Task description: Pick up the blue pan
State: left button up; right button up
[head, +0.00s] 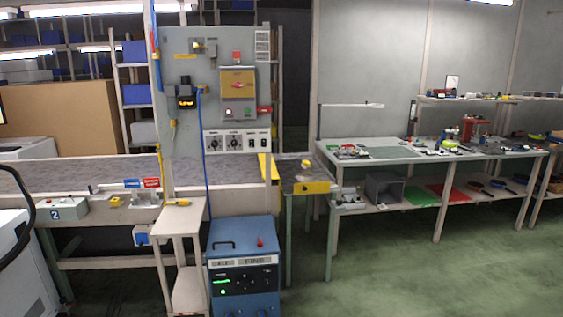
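I cannot make out a blue pan anywhere in the head view. Neither of my grippers shows in the picture. I see no pan on the visible belt.
A blue machine (243,244) and a small beige stand (181,222) stand before the conveyor. A white cabinet (18,270) is at the left edge. A workbench (400,153) with tools stands at the right. The green floor (420,275) in front is clear.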

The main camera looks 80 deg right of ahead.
aim_at(504, 187)
jog(key=z, duration=4.2)
jog(key=i+u, duration=0.15)
jog(key=i, duration=1.75)
jog(key=i+z, duration=0.1)
jog(key=i, duration=0.65)
jog(key=i+j+z, duration=0.1)
jog(key=i, duration=0.7)
jog(key=i+j+z, duration=0.1)
jog(key=i, duration=0.65)
jog(key=i+l+z, duration=0.15)
jog(key=i+z, duration=0.2)
jog(key=i, duration=0.55)
jog(key=i+j+z, duration=0.1)
jog(key=i+z, duration=0.3)
jog(key=i, duration=0.45)
